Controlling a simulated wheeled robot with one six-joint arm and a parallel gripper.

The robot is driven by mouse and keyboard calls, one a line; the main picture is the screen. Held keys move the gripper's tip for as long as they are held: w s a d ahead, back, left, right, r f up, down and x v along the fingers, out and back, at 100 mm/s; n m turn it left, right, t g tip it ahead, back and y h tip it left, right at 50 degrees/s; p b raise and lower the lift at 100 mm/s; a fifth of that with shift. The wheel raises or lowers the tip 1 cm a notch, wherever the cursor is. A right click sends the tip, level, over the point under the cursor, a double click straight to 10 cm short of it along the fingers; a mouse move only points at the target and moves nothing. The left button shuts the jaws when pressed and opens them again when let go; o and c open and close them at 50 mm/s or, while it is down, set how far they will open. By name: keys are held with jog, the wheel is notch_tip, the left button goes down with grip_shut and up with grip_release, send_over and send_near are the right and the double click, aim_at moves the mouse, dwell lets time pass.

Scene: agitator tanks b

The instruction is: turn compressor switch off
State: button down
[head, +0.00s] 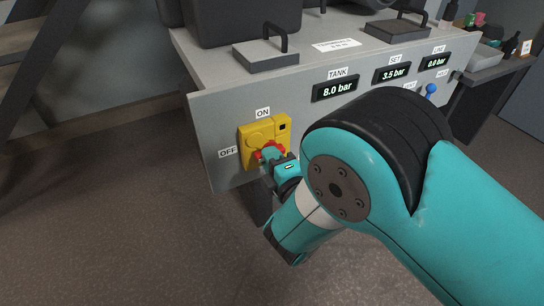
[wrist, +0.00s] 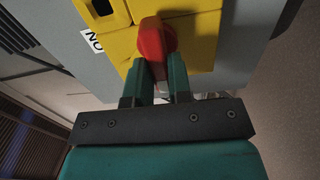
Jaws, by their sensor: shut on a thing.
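The compressor switch is a red rotary handle (wrist: 152,40) on a yellow plate (head: 261,132) on the front of the grey cabinet. An ON label (head: 263,113) sits above the plate and an OFF label (head: 228,152) to its left. My gripper (wrist: 162,70) is at the switch, with its teal fingers on either side of the red handle, shut on it. In the head view the red handle (head: 268,150) shows only in part, because my gripper covers much of it. The handle's exact angle is hard to tell.
The cabinet (head: 215,120) carries TANK 8.0 bar (head: 335,88), SET 3.5 bar (head: 392,73) and LINE 0.0 bar (head: 435,62) displays. A side table (head: 490,72) with small items is at the right. Floor to the left is clear.

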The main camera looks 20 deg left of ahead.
jog(key=shift+s+n, duration=0.1)
jog(key=shift+n, duration=0.2)
jog(key=c, duration=1)
grip_release()
jog(key=shift+a, duration=0.1)
jog(key=shift+c, duration=0.2)
